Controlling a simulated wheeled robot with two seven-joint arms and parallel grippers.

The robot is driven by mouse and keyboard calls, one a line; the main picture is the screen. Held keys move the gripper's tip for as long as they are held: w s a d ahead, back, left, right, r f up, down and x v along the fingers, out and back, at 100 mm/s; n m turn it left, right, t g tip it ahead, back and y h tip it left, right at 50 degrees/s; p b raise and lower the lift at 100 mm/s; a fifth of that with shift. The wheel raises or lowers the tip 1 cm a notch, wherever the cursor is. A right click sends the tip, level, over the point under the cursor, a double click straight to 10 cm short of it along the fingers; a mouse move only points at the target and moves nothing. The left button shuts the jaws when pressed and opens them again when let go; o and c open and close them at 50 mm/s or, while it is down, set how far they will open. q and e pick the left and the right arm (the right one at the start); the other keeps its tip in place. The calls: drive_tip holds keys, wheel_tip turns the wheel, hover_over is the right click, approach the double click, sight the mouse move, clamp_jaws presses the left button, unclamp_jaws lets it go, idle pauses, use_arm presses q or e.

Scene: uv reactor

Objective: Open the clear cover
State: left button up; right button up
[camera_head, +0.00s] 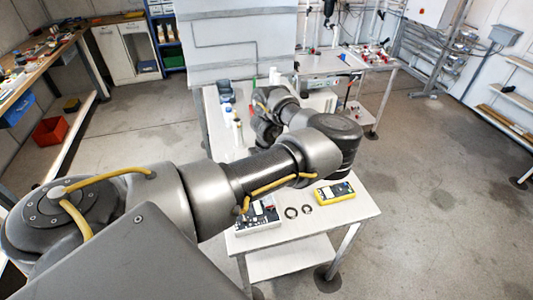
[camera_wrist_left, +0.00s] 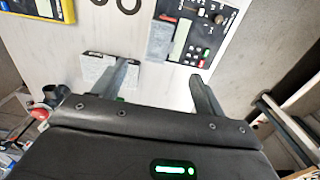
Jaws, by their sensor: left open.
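I cannot make out the clear cover in either view. A pale box-shaped device (camera_head: 318,98) stands on the table behind my arm in the head view; whether it carries a cover is too small to tell. My left arm reaches over the table and its forearm folds back. My left gripper is mostly hidden there by the arm. In the left wrist view my left gripper (camera_wrist_left: 162,84) is open, its two fingers wide apart with nothing between them. A small flat pale item with a dark edge (camera_wrist_left: 95,67) lies beside the left finger. My right gripper is not in view.
White and blue containers (camera_head: 229,112) stand along the left edge. Floor to the right is clear.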

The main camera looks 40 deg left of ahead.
use_arm(q)
wheel_tip(320, 180, down, 11)
drive_tip(key=shift+a+r+p, duration=0.1)
drive_tip(key=shift+p, duration=0.25)
idle(0.3)
drive_tip(key=c, duration=1)
